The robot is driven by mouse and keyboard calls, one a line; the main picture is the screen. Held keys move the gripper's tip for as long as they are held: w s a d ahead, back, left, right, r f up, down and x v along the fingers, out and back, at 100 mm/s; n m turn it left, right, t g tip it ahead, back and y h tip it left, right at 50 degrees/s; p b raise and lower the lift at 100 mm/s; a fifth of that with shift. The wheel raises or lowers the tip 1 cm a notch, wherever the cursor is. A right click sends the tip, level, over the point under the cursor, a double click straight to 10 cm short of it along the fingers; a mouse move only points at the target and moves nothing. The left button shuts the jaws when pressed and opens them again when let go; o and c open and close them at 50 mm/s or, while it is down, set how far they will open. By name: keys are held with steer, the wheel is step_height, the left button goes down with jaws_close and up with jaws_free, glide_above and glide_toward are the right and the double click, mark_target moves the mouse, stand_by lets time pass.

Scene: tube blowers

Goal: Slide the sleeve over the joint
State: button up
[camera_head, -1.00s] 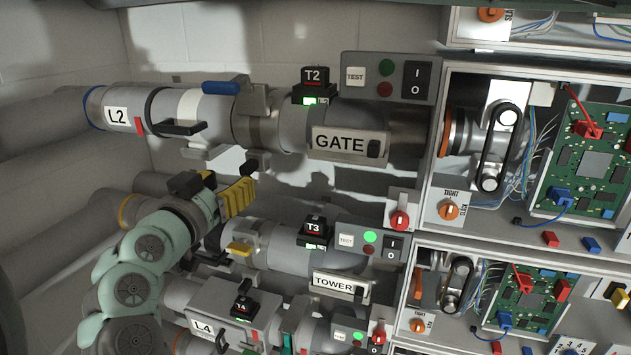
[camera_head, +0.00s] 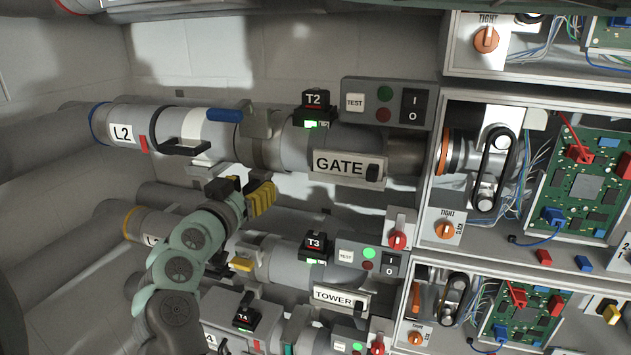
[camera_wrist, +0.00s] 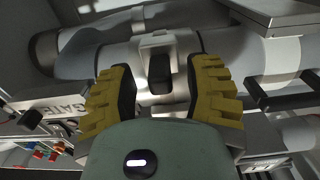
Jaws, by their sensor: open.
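On the L2 pipe (camera_head: 110,130), a bare white band (camera_head: 196,126), which looks like the joint, sits left of a metal sleeve-like collar (camera_head: 258,150) with a grey clamp (camera_head: 256,118) and a blue lever (camera_head: 225,115). My gripper (camera_head: 262,197) is just below this pipe in the head view, its yellow fingers partly hidden by my wrist. In the wrist view my gripper (camera_wrist: 160,92) is open, with a finger on each side of a grey bracket with a black grip (camera_wrist: 159,68). I cannot tell whether the fingers touch it.
A black handle (camera_head: 183,148) projects from the pipe left of the collar. The T2 box (camera_head: 315,110) and GATE sign (camera_head: 349,166) are to the right. The T3 TOWER pipe (camera_head: 280,265) runs below my gripper. Open electronics cabinets (camera_head: 435,180) stand at the right.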

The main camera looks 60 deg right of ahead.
steer(key=shift+o, duration=0.4)
jaws_close()
steer(key=shift+f, duration=0.1)
steer(key=shift+w+a+f+b, duration=0.2)
steer(key=shift+w+b, duration=0.3)
steer(key=shift+b, duration=0.45)
steer(key=w+b, duration=0.2)
steer(key=b, duration=0.1)
steer(key=w+a+b, duration=0.1)
steer(key=w+b, duration=0.1)
steer(key=b, duration=0.1)
steer(key=shift+w+a+r+b, duration=0.1)
steer(key=shift+w+r+b, duration=0.1)
steer(key=shift+b, duration=0.15)
